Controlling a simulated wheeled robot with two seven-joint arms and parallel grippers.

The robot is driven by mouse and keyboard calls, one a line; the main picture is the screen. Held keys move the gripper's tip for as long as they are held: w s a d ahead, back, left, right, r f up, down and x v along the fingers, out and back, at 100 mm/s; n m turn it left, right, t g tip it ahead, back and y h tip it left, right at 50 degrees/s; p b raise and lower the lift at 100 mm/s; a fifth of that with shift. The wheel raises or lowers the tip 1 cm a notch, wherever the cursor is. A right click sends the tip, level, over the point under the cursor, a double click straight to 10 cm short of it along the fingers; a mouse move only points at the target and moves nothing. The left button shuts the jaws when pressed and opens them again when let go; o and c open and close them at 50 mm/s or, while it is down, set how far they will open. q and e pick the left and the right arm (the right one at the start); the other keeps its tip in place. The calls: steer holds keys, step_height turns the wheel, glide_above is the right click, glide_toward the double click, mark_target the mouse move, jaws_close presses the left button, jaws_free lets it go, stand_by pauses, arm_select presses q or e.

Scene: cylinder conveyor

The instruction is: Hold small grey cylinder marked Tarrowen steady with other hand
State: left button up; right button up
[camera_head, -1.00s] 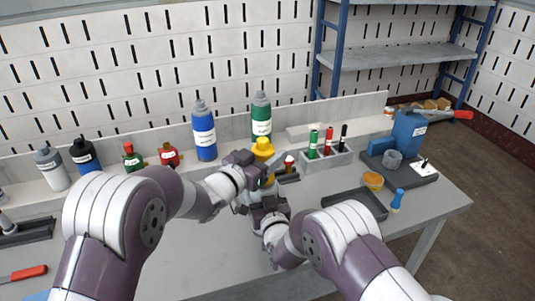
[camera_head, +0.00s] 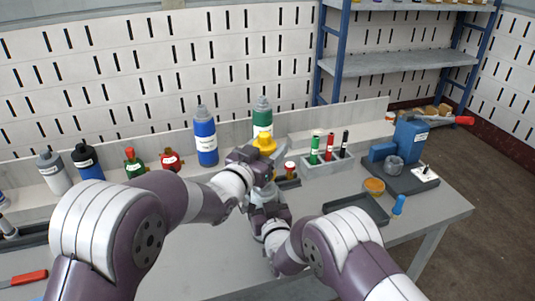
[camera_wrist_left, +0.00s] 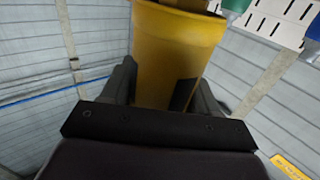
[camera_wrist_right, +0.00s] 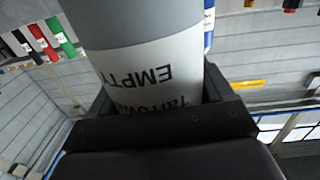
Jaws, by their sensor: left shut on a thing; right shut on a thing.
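The small grey cylinder shows in the right wrist view (camera_wrist_right: 150,30), with a white label reading "Tarrowen" and "EMPTY", upside down there. My right gripper (camera_head: 264,212) is shut on it, with a finger on each side. In the head view the grippers and arms mostly hide the cylinder. My left gripper (camera_head: 263,170) is just above the right one and shut on a yellow piece (camera_head: 265,144), whose top shows above the jaws. The yellow piece fills the middle of the left wrist view (camera_wrist_left: 170,55). Whether it touches the grey cylinder is hidden.
A blue bottle (camera_head: 206,142) and a green bottle (camera_head: 263,117) stand behind my grippers. A grey rack (camera_head: 330,161) holds green, red and black items. A dark tray (camera_head: 358,210), an orange-topped tub (camera_head: 374,186) and a blue device (camera_head: 409,138) are at the right.

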arm_select(q)
steer(key=shift+r, duration=7.35)
arm_select(e)
steer(key=o, duration=1.1)
steer(key=shift+c, duration=0.2)
steer(key=v, duration=1.2)
arm_select(q)
step_height(320, 180, up, 5)
steer(key=p, duration=0.5)
steer(key=shift+s, duration=0.1)
arm_select(e)
step_height(320, 180, up, 5)
steer(key=shift+r, duration=0.1)
